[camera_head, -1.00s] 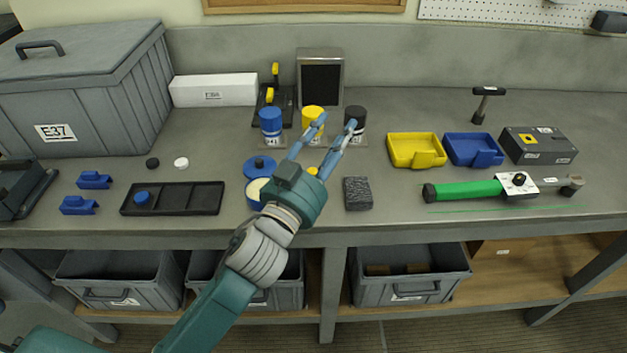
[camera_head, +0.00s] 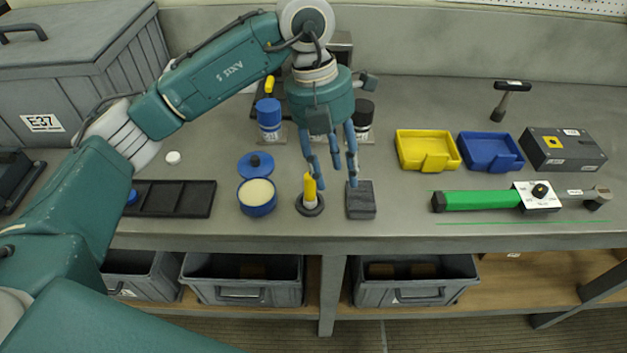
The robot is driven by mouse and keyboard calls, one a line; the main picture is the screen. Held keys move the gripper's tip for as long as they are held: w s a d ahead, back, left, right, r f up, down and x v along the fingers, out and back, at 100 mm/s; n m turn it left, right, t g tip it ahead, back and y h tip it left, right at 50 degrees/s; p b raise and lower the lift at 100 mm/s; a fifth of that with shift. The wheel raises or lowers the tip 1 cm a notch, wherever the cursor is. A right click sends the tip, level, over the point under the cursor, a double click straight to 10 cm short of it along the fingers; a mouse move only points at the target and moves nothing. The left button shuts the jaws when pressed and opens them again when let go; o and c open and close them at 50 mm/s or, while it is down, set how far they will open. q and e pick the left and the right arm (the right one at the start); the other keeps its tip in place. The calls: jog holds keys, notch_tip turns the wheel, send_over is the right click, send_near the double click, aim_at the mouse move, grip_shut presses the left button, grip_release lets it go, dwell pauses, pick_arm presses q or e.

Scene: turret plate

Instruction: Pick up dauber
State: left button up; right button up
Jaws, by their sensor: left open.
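The dauber (camera_head: 309,187) looks to be the yellow upright piece standing in a dark round ring base (camera_head: 311,208) near the bench's front edge. My left gripper (camera_head: 337,182) hangs over the bench with its blue fingers pointing down, spread and empty. Its left finger is close beside the dauber's yellow top in the picture; I cannot tell whether they touch. The right finger is over the dark grey block (camera_head: 360,201). My right gripper is not in view.
An open blue tin (camera_head: 257,199) with pale contents stands left of the dauber, its blue lid (camera_head: 256,165) behind. Bottles with blue (camera_head: 268,115) and black (camera_head: 363,120) caps stand behind the gripper. Yellow (camera_head: 427,151) and blue (camera_head: 490,152) trays and a green-handled tool (camera_head: 482,201) are right.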

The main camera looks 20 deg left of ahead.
aim_at(310, 175)
pick_arm(q)
jog(key=a, duration=0.2)
jog(key=w+a+r+y, duration=0.1)
jog(key=a, duration=0.1)
jog(key=w+a+n+y, duration=0.1)
jog(key=a, duration=0.1)
jog(key=shift+r, duration=0.25)
jog(key=shift+a+f+y, duration=0.2)
jog(key=shift+a+y, duration=0.05)
jog(key=shift+y, duration=0.05)
notch_tip(310, 175, down, 4)
jog(key=shift+s+d+f+p, duration=0.1)
jog(key=shift+f+p, duration=0.1)
jog(key=shift+p, duration=0.5)
jog(key=f+p, duration=0.2)
jog(key=f, duration=0.1)
jog(key=f+p, duration=0.1)
jog(key=shift+d+f, duration=0.35)
jog(key=shift+f, duration=0.45)
pick_arm(e)
jog(key=r, duration=0.4)
jog(key=shift+w+a+r, duration=0.15)
jog(key=shift+w+a, duration=0.05)
jog(key=shift+w, duration=0.05)
pick_arm(q)
jog(key=shift+c, duration=0.5)
grip_shut()
pick_arm(e)
jog(key=shift+d, duration=0.15)
